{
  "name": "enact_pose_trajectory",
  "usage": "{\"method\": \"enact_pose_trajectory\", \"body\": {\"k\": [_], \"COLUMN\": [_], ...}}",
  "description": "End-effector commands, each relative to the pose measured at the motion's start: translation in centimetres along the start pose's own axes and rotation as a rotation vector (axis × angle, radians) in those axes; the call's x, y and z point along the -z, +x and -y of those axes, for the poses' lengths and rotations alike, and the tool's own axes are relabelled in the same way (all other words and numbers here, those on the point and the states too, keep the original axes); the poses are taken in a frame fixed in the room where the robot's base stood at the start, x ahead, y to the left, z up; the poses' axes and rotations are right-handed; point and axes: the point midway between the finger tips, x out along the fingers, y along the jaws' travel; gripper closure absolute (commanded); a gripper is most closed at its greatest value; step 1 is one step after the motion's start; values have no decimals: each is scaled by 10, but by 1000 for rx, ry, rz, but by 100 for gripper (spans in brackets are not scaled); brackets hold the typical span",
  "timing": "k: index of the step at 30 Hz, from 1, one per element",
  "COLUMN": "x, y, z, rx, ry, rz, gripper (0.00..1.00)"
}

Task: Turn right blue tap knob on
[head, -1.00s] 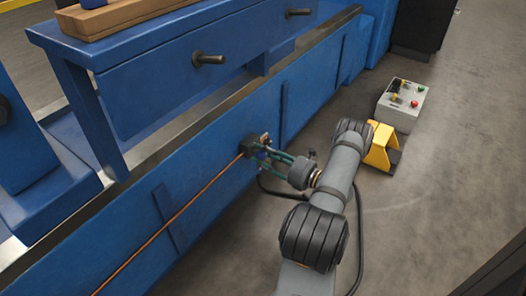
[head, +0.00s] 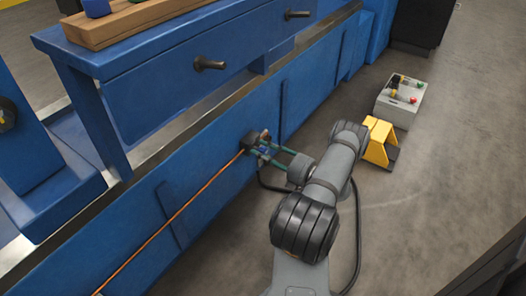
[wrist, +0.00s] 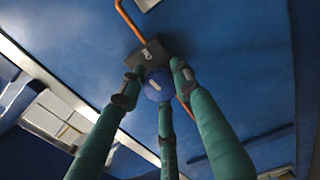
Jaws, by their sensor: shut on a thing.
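A blue round knob (wrist: 158,86) with a pale mark on its face sits in front of a dark box (wrist: 147,52) in the wrist view. The box carries small white lettering that I cannot read surely. The knob is small and partly hidden by the fingers there.
An orange line (head: 180,217) runs from the box along the blue wall (head: 120,245). A small brown-orange part (head: 265,135) sits above my fingers. A yellow bracket (head: 378,142) and a grey control box (head: 400,101) stand on the floor at right. Floor between is clear.

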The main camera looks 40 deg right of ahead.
Motion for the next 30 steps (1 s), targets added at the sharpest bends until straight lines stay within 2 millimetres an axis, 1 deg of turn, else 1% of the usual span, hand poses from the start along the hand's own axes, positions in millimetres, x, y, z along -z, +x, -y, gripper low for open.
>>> {"method": "enact_pose_trajectory", "body": {"k": [1,10,26,27,30], "x": [-5,-5,-5,-5,-4], "y": [-1,-1,-1,-2,-1], "z": [-1,-1,0,0,0], "rx": [-2,-2,-2,-2,-2], "ry": [21,125,144,144,144], "rz": [13,13,13,14,12], "gripper": [94,94,95,66,60]}}
